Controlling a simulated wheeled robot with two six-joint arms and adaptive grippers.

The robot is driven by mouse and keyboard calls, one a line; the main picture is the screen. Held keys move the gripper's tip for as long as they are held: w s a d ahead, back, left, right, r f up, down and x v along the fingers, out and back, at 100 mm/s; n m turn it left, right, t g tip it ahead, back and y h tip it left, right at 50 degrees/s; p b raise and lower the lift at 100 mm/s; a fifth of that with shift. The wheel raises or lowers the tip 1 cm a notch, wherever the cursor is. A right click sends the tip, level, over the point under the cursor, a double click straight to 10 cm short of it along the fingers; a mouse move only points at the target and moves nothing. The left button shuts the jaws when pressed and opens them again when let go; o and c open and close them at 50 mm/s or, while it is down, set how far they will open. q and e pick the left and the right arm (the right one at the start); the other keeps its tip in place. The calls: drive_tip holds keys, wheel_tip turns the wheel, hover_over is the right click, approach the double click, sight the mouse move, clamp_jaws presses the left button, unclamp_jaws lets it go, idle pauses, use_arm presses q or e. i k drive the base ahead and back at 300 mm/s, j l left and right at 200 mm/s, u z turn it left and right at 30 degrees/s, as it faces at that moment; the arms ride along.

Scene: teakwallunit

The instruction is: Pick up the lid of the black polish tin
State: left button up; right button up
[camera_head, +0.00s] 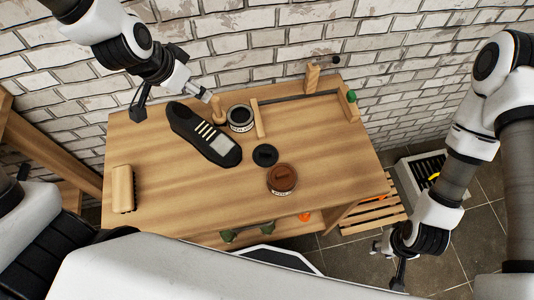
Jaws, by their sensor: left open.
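The black lid (265,155) lies flat on the wooden table, apart from its tin. The open black polish tin (240,118), with a pale label and dark inside, stands above it in the picture. My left gripper (170,103) is open and empty over the table's back left, above the shoe and left of the tin and lid. My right gripper (386,266) hangs low at the right, beyond the table's edge. Its fingers look spread, with nothing between them.
A black shoe (186,121) lies left of the lid, with a wooden dauber (220,122) beside the tin. The table's right front is clear.

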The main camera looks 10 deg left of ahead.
sight(265, 155)
drive_tip(key=i+l+u, duration=0.1)
drive_tip(key=l+u, duration=0.3)
drive_tip(key=l, duration=0.25)
drive_tip(key=l+u, duration=0.35)
drive_tip(key=l, duration=0.3)
drive_tip(key=l+u, duration=0.4)
drive_tip(key=l, duration=0.25)
drive_tip(key=k, duration=0.05)
